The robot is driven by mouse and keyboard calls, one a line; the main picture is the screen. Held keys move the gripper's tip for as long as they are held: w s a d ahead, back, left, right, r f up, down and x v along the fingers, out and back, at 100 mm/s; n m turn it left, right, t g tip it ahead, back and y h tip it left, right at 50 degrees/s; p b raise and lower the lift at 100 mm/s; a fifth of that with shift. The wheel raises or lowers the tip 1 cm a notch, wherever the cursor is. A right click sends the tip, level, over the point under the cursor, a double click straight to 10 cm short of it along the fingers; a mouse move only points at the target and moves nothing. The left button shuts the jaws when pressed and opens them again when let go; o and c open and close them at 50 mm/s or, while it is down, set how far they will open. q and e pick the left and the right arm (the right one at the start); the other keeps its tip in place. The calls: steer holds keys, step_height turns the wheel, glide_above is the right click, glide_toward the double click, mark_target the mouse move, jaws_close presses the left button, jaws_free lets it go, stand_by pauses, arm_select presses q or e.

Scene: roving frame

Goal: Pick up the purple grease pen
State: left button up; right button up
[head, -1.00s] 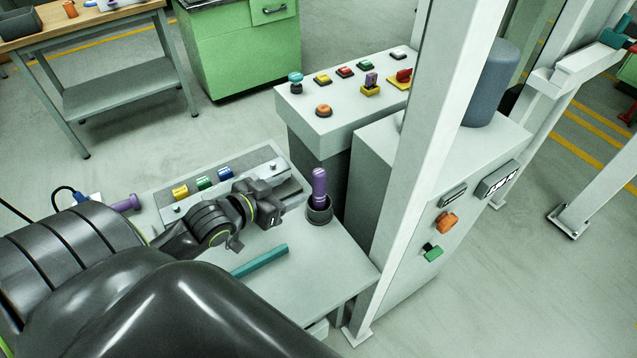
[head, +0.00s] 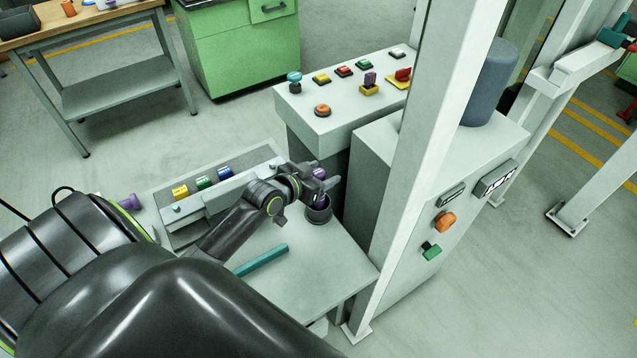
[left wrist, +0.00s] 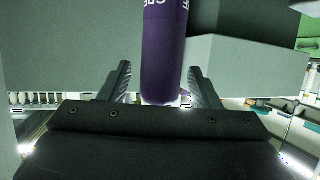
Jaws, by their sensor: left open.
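The purple grease pen (head: 319,203) stands upright in a dark round cup (head: 318,215) at the right end of the grey work surface. In the head view my left gripper (head: 315,174) is at the pen and hides most of it. The left wrist view shows the purple pen (left wrist: 163,55) upright, with part of its white lettering visible at the top. My left gripper also shows there (left wrist: 160,88), open, with one finger on each side of the pen. A gap shows on both sides of the pen. My right gripper is not in view.
A teal bar (head: 262,260) lies on the grey surface (head: 310,275). A rack with yellow, green and blue items (head: 203,182) is behind my left arm. A grey button console (head: 330,118) stands behind the cup. A white post (head: 415,130) rises to the right.

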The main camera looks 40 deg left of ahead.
arm_select(q)
steer(key=shift+w+d+f, duration=0.1)
steer(key=shift+w+f, duration=0.1)
steer(key=shift+w, duration=0.2)
jaws_close()
